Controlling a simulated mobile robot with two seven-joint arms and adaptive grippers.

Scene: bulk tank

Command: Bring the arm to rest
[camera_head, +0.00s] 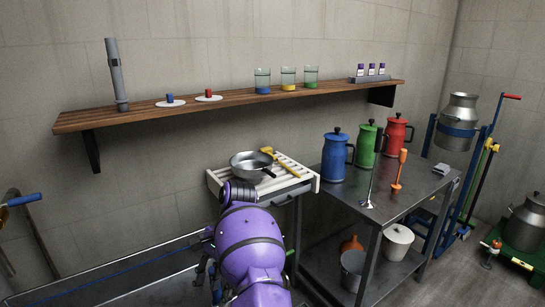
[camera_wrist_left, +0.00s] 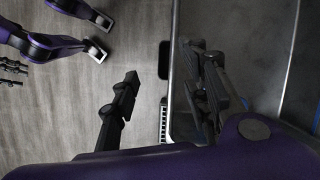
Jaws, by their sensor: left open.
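My left arm, purple with black bands, rises from the bottom middle of the head view, its bent part just in front of the slatted rack. Dark parts at its lower left are mostly hidden, so the fingers cannot be made out there. The grey floor shows below one finger and a dark tank edge beside the other. My right gripper is in neither view.
A white slatted rack (camera_head: 311,184) holds a pan (camera_head: 249,163) and a yellow utensil (camera_head: 282,163) close behind my arm. A metal table (camera_head: 405,203) with blue, green and red jugs stands right. A wooden shelf (camera_head: 230,101) runs along the wall. The tank (camera_head: 100,285) lies lower left.

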